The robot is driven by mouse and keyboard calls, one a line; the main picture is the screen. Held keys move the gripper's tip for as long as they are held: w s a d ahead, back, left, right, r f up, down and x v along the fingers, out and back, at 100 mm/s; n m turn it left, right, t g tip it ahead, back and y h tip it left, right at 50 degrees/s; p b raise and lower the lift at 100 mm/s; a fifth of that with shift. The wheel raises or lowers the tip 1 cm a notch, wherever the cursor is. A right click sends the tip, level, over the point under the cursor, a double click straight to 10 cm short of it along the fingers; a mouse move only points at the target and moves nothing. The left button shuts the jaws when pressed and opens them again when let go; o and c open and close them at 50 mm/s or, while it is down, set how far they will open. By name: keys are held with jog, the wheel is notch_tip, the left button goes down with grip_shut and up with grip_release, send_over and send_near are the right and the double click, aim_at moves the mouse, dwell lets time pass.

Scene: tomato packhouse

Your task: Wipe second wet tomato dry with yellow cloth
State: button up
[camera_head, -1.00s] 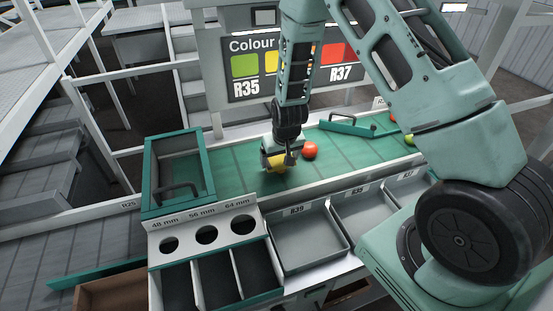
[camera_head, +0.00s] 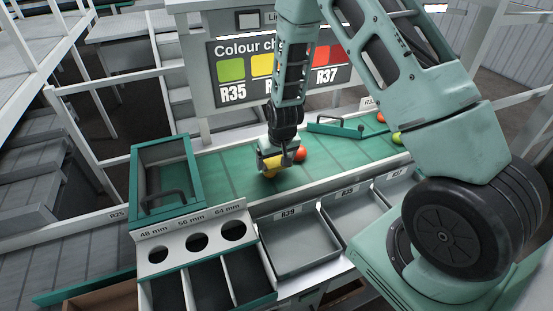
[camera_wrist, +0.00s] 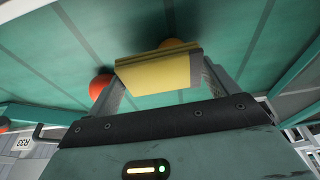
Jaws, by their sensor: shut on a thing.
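My gripper (camera_head: 279,157) is shut on the folded yellow cloth (camera_wrist: 158,74) and holds it low over the green belt. In the wrist view, an orange tomato (camera_wrist: 172,43) shows just past the cloth's upper edge, mostly hidden by it. I cannot tell whether the cloth touches it. A red-orange tomato (camera_head: 300,153) sits on the belt just right of the gripper in the head view. It also shows in the wrist view (camera_wrist: 99,84), left of the cloth. I cannot see whether either tomato is wet.
A red tomato (camera_head: 380,117) and a green tomato (camera_head: 397,138) lie farther right, past a teal diverter bar (camera_head: 335,130). A teal-framed box (camera_head: 137,180) stands at the left end. A sizing plate (camera_head: 160,242) with holes and grey trays line the near side.

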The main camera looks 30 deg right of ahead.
aim_at(264, 165)
jog(key=shift+w+a, duration=0.2)
jog(key=shift+a, duration=0.85)
jog(key=shift+w+a, duration=0.2)
jog(key=shift+a, duration=0.8)
jog(key=shift+d, duration=0.15)
jog(key=shift+s+d+b, duration=0.15)
jog(key=shift+s+d, duration=0.1)
jog(key=shift+d, duration=0.8)
jog(key=shift+s+d+b, duration=0.15)
jog(key=shift+s+d, duration=0.05)
jog(key=shift+d, duration=0.8)
jog(key=shift+r, duration=0.1)
jog(key=shift+r+p, duration=2.05)
jog(key=shift+r, duration=0.9)
jog(key=shift+a, duration=0.1)
